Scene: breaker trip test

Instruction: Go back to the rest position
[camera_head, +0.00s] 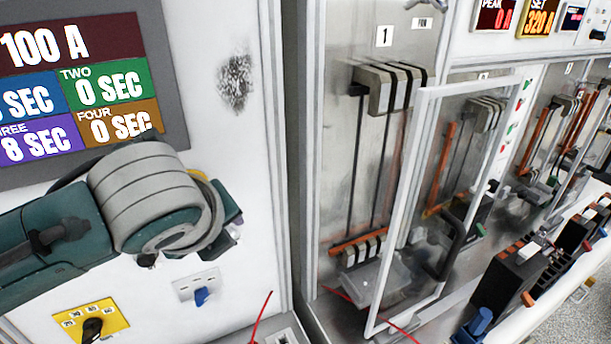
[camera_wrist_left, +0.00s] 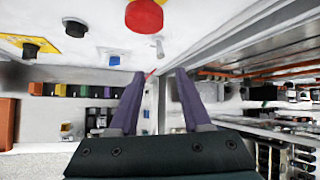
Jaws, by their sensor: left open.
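My left arm comes in from the left in the head view, in front of the white test panel (camera_head: 240,150). My left gripper (camera_head: 233,212) is mostly hidden behind the thick grey-banded wrist; only bits of purple finger show. In the left wrist view, the two purple fingers of the left gripper (camera_wrist_left: 160,76) stand apart with nothing held between them. My right gripper is not in view.
A clear door (camera_head: 425,92) with a white frame and black handle (camera_head: 450,243) stands ajar at bay 1 of the cabinet. A yellow plate (camera_head: 70,318) with a black knob and a blue switch (camera_head: 202,297) sit below my arm. Black breaker units (camera_head: 515,275) line the right.

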